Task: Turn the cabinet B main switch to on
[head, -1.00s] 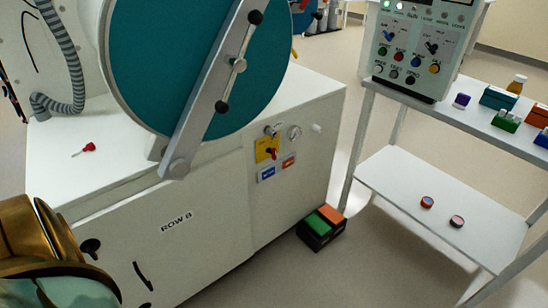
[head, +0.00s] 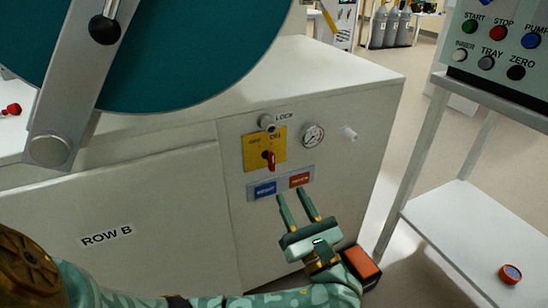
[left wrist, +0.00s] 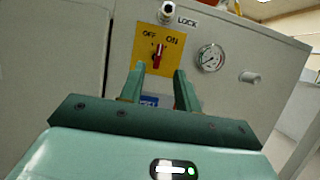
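The main switch is a red rotary handle (head: 269,158) on a yellow plate (head: 252,155) marked OFF and ON, on the front of the white ROW B cabinet (head: 180,215). It also shows in the left wrist view as a red handle (left wrist: 157,55) on the yellow plate (left wrist: 145,66). The handle stands about upright, between the two marks. My left gripper (head: 295,196) is open and empty, below the switch and apart from it. In the left wrist view its fingers (left wrist: 158,82) stand apart, with the switch beyond and between them. My right gripper is not in view.
A LOCK knob (head: 267,121) sits above the switch, a gauge (head: 313,135) and white stub (head: 349,132) to its right. Blue and orange labels (head: 281,184) lie below. The pedal box (head: 361,265) is on the floor, the shelf stand (head: 440,230) at right.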

